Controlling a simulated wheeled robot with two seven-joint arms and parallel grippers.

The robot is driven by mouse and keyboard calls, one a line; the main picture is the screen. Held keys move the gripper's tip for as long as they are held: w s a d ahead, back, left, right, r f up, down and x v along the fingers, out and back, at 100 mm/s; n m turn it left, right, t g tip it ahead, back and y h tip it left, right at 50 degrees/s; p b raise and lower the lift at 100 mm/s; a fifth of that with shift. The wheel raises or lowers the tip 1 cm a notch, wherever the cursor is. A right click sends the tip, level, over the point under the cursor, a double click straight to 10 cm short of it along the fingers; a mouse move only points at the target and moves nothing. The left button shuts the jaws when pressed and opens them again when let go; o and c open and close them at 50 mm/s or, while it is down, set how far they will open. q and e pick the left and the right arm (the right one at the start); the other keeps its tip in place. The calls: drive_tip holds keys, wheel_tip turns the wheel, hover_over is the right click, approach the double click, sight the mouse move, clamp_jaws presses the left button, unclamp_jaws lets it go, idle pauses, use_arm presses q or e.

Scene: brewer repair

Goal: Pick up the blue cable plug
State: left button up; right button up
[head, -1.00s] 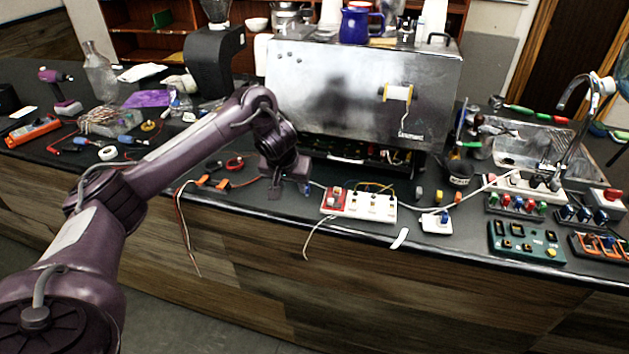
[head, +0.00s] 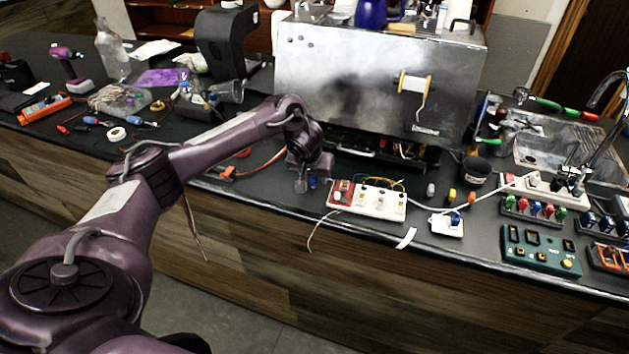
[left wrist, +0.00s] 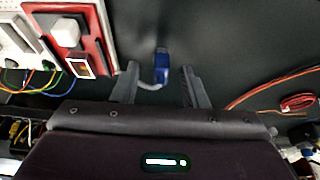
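The blue cable plug (head: 312,182) lies on the dark counter in front of the steel machine, left of the red and white switch strip. My left gripper (head: 301,186) is low over the counter, right at the plug. In the left wrist view the left gripper (left wrist: 160,68) is open, one finger on each side. The blue plug (left wrist: 161,58) shows between and just past the fingertips, with a clear gap to each finger. A pale cable curves from its lower end. My right gripper is not in view.
The red and white switch strip (head: 376,203) stands close on the right and also shows in the left wrist view (left wrist: 68,36). Orange and red wires (head: 250,167) lie to the left. The steel machine (head: 370,80) stands behind. The counter's front edge is near.

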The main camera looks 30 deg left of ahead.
use_arm(q)
drive_tip(key=c, duration=0.9)
clamp_jaws()
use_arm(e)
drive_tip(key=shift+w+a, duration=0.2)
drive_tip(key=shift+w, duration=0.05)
use_arm(q)
drive_tip(key=shift+s, duration=0.1)
